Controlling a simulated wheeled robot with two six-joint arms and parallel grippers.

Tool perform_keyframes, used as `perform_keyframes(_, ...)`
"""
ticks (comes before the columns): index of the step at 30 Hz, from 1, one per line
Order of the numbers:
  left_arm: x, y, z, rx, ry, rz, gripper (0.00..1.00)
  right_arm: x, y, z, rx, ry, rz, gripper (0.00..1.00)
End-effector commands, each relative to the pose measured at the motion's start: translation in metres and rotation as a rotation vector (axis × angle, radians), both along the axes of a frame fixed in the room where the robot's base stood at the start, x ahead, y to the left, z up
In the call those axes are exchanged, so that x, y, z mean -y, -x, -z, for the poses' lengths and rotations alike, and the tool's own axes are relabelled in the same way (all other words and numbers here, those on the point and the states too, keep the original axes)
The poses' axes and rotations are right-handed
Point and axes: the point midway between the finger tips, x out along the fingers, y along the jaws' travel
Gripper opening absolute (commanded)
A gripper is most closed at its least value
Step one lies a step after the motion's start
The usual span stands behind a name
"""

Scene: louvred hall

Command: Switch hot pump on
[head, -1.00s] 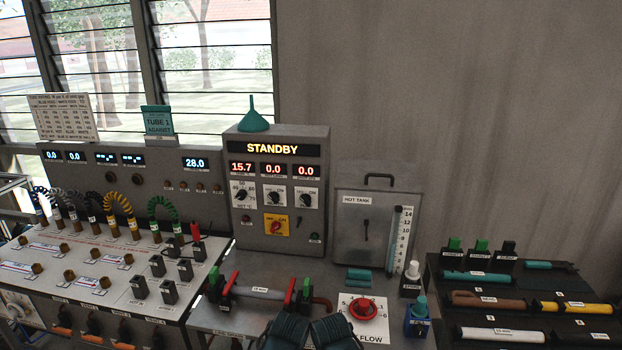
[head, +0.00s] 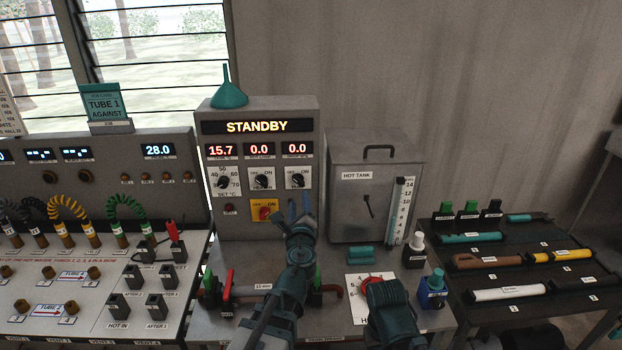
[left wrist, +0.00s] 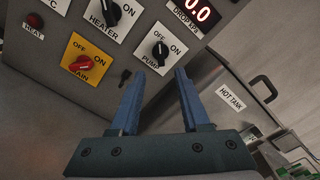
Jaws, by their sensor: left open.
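The pump knob (head: 297,180) is black on a white plate, the right one of the row below the red displays on the grey control box. It also shows in the left wrist view (left wrist: 160,50), beyond the fingertips, labelled PUMP, with ON to its right. Its pointer seems turned away from ON. My left gripper (head: 299,201) is open and empty, its blue fingers just below the knob in the head view. In the left wrist view the two fingers (left wrist: 159,75) stand apart, pointing at the panel; no contact shows. No right gripper fingers show.
The heater knob (head: 263,180) and yellow main switch (head: 264,210) sit close by on the box. The screen (head: 257,127) reads STANDBY. The hot tank (head: 352,205) stands right of the box. Red valve handles and pipes lie on the bench below.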

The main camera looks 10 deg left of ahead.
Motion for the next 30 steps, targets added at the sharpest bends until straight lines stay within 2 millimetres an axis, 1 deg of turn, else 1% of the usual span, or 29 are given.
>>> perform_keyframes(5,0.000,-0.003,0.000,-0.001,-0.007,0.003,0.46,0.000,0.000,0.000,0.000,0.000,0.000,0.51)
perform_keyframes(8,-0.002,-0.010,0.000,0.000,-0.005,0.001,0.46,0.000,0.000,0.000,0.000,0.000,0.000,0.51)
perform_keyframes(28,-0.026,-0.095,0.000,0.000,-0.002,0.001,0.46,0.000,0.000,0.000,0.000,0.000,0.000,0.51)
perform_keyframes(30,-0.025,-0.089,0.000,0.000,-0.002,0.001,0.46,0.000,0.000,0.000,0.000,0.000,0.000,0.51)
